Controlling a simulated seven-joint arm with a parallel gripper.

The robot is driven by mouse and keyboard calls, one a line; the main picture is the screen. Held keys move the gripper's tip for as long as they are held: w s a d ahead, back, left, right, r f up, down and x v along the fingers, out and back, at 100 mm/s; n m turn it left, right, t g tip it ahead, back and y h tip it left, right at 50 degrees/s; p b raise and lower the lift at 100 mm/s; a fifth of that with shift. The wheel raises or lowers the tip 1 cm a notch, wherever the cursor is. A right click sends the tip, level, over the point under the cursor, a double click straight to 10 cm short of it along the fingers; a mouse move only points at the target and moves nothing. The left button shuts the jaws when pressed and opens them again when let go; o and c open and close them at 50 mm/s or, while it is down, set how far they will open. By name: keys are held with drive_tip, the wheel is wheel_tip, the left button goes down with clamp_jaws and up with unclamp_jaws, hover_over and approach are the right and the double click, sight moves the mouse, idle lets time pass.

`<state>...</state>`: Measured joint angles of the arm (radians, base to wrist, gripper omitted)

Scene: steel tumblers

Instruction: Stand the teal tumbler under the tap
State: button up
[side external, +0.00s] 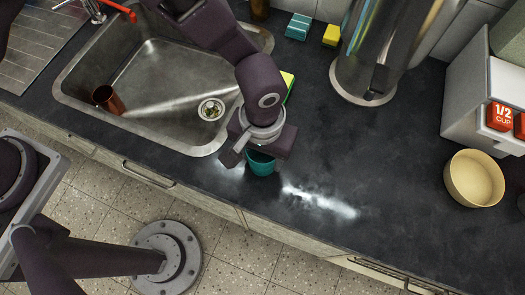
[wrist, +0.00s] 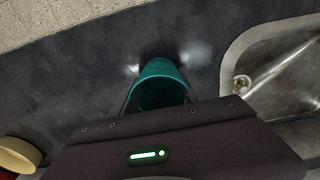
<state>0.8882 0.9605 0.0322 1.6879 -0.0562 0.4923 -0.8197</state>
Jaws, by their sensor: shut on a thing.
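The teal tumbler (side external: 262,165) is at the counter's front part, right of the sink's near right corner. My gripper (side external: 256,153) is above it with the jaws shut on it, hiding its upper part. In the wrist view the tumbler (wrist: 161,83) sits between the two fingers. I cannot tell whether its base touches the counter. The chrome tap (side external: 95,10) with a red lever (side external: 118,10) is at the sink's back edge, top left, partly cut off by the frame.
A copper tumbler (side external: 107,99) is in the steel sink (side external: 75,97), at left. A drain (side external: 211,109) is near its right side. A tall steel vessel (side external: 370,60), a cream bowl (side external: 474,178) and a white drawer unit (side external: 470,105) stand right. The counter's front middle is clear.

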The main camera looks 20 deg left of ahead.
drive_tip(key=o, duration=1.4)
wheel_tip(320, 180, up, 12)
drive_tip(key=shift+r, duration=0.15)
drive_tip(key=w+a+r+t+h, duration=0.1)
drive_tip(key=w+a+r+t, duration=0.1)
drive_tip(key=a+r, duration=1.45)
drive_tip(key=s+a+r+t, duration=0.2)
drive_tip(key=s+a, duration=0.4)
drive_tip(key=a, duration=0.4)
drive_tip(key=shift+a+r, duration=0.25)
drive_tip(key=shift+r, duration=0.25)
drive_tip(key=shift+o, duration=0.6)
drive_tip(key=s+a+f+t+y, duration=0.1)
drive_tip(key=s+a, duration=0.3)
drive_tip(key=s, duration=0.1)
drive_tip(key=shift+s+a+t, duration=0.2)
drive_tip(key=shift+s+t, duration=0.1)
drive_tip(key=shift+s, duration=0.1)
